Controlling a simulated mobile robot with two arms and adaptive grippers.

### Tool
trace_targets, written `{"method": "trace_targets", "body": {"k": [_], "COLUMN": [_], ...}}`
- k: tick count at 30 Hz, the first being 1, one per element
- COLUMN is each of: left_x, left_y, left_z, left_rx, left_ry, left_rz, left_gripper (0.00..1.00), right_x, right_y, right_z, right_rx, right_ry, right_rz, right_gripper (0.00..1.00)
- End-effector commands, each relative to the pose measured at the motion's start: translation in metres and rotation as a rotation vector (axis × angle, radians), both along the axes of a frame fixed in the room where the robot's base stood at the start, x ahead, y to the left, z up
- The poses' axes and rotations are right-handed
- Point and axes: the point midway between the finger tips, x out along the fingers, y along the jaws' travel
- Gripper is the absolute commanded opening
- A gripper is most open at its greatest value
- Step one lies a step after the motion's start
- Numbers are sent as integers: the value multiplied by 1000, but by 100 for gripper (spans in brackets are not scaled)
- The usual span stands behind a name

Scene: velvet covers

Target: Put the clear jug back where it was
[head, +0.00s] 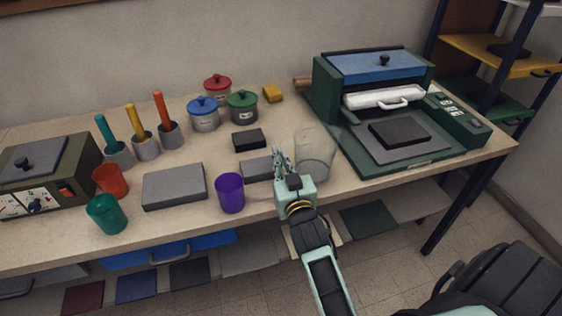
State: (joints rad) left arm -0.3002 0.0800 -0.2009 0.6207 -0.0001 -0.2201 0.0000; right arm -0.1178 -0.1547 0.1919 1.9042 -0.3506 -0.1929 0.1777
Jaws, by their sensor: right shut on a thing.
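The clear jug (316,158) is upright at the front right of the workbench, just left of the green press. My right gripper (282,160) is at the jug's left side, shut on it. Whether it grips a handle or the wall is hard to see, as the clear jug is faint. Whether the jug's base touches the bench is also unclear. My left gripper is not in view.
A purple cup (230,194) and a grey block (257,169) are left of my right gripper. A black block (249,139) lies behind. The green press (372,80) with its base plate (420,150) stands right. Lidded pots (204,115) stand at the back.

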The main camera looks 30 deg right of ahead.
Motion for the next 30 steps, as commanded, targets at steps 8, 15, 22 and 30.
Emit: {"method": "trace_targets", "body": {"k": [8,15,22,30], "left_x": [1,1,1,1], "left_y": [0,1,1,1], "left_z": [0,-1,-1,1], "left_rx": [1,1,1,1], "left_ry": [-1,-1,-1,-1], "left_rz": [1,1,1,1], "left_gripper": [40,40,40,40], "right_x": [0,0,0,0], "right_y": [0,0,0,0], "right_z": [-1,-4,-4,-1], "right_rx": [-1,1,1,1], "right_ry": [-4,-1,-1,-1], "right_rz": [0,0,0,0], "right_gripper": [0,17,25,25]}}
